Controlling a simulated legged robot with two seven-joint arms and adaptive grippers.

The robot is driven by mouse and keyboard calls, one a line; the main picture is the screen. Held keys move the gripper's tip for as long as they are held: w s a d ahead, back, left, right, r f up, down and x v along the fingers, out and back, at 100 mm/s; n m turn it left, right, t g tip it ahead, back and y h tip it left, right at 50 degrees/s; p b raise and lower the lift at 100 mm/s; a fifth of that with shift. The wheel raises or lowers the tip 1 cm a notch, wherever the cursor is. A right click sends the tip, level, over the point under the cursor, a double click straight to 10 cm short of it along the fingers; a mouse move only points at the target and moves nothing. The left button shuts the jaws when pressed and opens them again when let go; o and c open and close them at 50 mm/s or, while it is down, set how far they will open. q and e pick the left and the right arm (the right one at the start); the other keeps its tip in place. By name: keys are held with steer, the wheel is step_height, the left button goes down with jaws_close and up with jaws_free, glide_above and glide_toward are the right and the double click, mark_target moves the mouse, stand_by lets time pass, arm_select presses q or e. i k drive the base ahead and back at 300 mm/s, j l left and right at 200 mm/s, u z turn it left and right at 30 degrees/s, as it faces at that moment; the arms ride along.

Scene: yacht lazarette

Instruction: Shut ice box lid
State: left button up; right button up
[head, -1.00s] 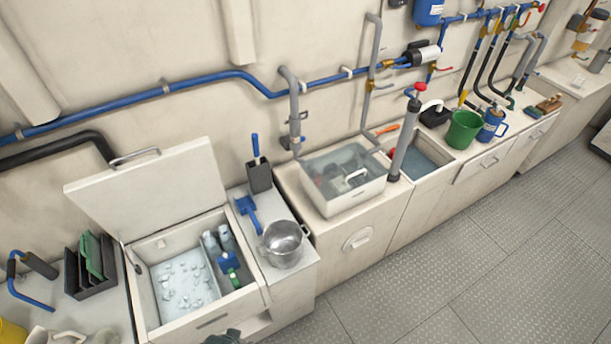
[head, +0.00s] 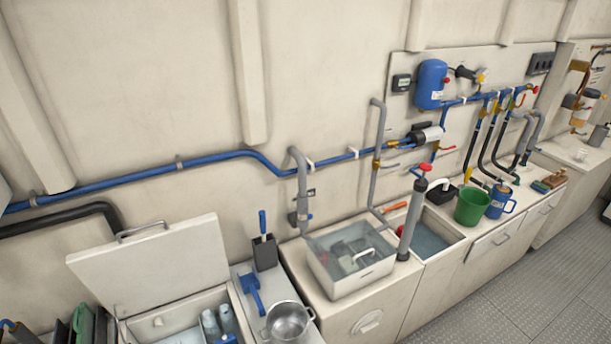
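The ice box (head: 172,334) is at the lower left in the head view, cut off by the bottom edge. Its white lid (head: 150,264) stands open, tilted back towards the wall, with a metal handle (head: 141,229) along its top edge. Two pale bottles (head: 219,322) show inside the box. The ice is out of frame below. Neither of my grippers is in view.
A metal pot (head: 287,322), a blue scoop (head: 251,291) and a dark holder with a blue-handled tool (head: 265,252) sit on the counter right of the box. Dark upright folders (head: 84,324) stand to its left. A clear-topped bin (head: 350,259) is further right.

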mark_target(143, 272)
steer(key=u, duration=1.35)
